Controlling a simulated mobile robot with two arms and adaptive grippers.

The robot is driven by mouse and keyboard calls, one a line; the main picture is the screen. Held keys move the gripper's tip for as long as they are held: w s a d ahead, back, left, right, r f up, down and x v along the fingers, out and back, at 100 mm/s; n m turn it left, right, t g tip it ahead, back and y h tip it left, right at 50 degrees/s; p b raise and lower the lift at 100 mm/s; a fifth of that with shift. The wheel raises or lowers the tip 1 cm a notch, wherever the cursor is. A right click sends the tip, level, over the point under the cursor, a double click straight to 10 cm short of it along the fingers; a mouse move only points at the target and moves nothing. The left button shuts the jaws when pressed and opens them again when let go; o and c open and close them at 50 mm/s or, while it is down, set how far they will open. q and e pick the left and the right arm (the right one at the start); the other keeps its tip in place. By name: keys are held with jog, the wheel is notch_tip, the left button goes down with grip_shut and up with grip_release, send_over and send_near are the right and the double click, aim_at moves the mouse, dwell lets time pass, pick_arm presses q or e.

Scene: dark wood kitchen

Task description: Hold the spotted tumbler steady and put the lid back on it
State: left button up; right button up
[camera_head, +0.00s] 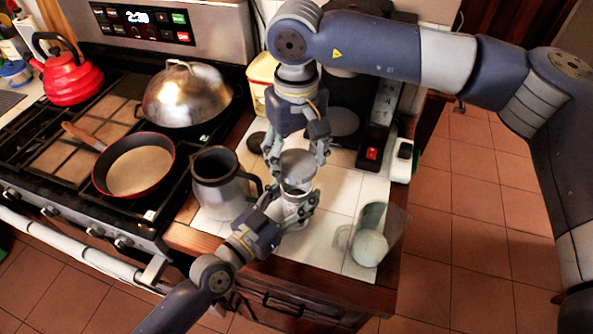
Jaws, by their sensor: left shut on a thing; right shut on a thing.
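The tumbler (297,190) stands on the white tiled counter, small in view and largely hidden by gripper fingers; its spots cannot be made out. My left gripper (294,208) comes from below and is shut around the tumbler's body. The lid (298,164) is a grey disc just behind and over the tumbler's rim in the picture. My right gripper (297,154) points down from above and is shut on the lid. Whether the lid touches the rim cannot be told.
A grey pitcher (222,185) stands close on the left, its handle near my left gripper. A dark appliance with a red switch (372,153) is behind right. The stove (75,165) lies left.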

aim_at(297, 203)
jog(key=shift+f, duration=1.35)
jog(key=shift+f, duration=0.1)
jog(key=shift+f, duration=0.8)
jog(key=shift+f, duration=0.6)
